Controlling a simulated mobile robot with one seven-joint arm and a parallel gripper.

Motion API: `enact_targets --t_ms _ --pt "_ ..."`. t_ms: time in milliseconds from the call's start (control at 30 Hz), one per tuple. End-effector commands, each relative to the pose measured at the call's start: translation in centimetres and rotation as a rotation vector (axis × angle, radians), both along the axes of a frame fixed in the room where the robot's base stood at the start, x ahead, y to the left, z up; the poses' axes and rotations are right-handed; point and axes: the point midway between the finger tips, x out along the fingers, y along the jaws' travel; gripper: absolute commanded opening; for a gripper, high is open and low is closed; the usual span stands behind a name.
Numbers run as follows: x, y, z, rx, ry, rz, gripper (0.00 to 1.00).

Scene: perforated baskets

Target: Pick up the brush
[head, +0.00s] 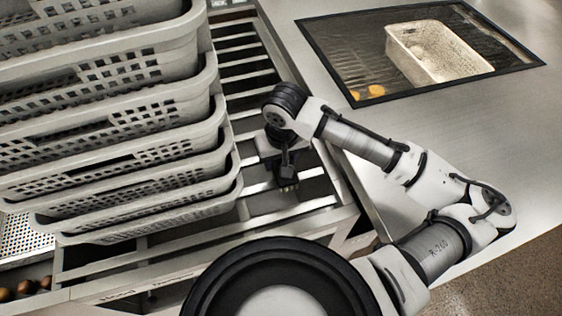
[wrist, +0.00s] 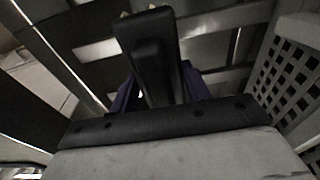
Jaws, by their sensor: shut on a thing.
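The brush is a dark, narrow piece with small pale yellowish tips. In the wrist view, its black body (wrist: 152,45) stands between the two dark purple fingers of my gripper (wrist: 160,88). My gripper (head: 285,168) is shut on it. In the head view my gripper points down over the slatted metal rack, right of the basket stack. The pale tips of the brush (head: 288,187) show at its lower end. I cannot tell whether the brush touches the slats.
A tall stack of grey perforated baskets (head: 130,165) stands close left of my gripper; its wall (wrist: 290,75) also shows in the wrist view. The slatted rack (head: 240,62) lies below. On the right is a metal counter (head: 480,130) with a recess holding a white basket (head: 440,52).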

Motion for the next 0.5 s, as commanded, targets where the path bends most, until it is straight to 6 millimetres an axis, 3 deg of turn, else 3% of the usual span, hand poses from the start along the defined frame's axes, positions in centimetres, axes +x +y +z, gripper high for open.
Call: enact_targets --t_ms 267,500 --pt "0.0 0.0 0.3 0.000 -0.001 0.000 0.21" --pt "0.1 0.0 3.2 0.000 -0.004 0.002 0.21"
